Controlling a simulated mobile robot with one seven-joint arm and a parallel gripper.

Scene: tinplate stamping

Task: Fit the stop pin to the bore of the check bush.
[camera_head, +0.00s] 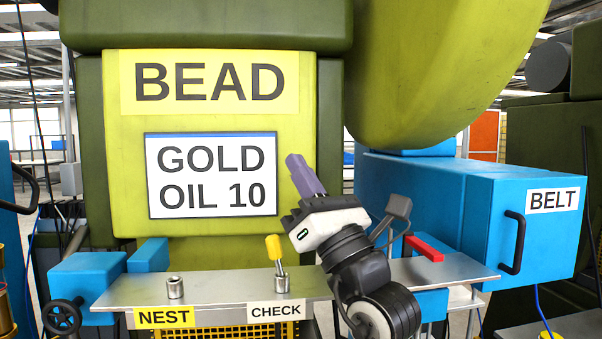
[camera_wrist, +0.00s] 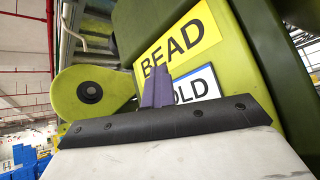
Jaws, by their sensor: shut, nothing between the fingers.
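The stop pin (camera_head: 274,248) has a yellow grip and a thin grey metal shank. It stands at the check bush (camera_head: 282,285), a short metal ring above the CHECK label, with its lower end in or on the bore. It leans slightly left; I cannot tell how deep it sits. My gripper (camera_head: 303,174) is up and to the right of the pin, apart from it, pointing up and left. Its purple fingers are shut and empty, and they also show in the wrist view (camera_wrist: 157,90). The pin and bush are not visible in the wrist view.
A metal shelf (camera_head: 222,289) carries both stations. A second bush (camera_head: 175,287) stands empty above the NEST label. A red bar (camera_head: 425,247) lies at the shelf's right. The green BEAD machine (camera_head: 125,180) rises behind; the blue BELT box (camera_head: 440,205) is at right.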

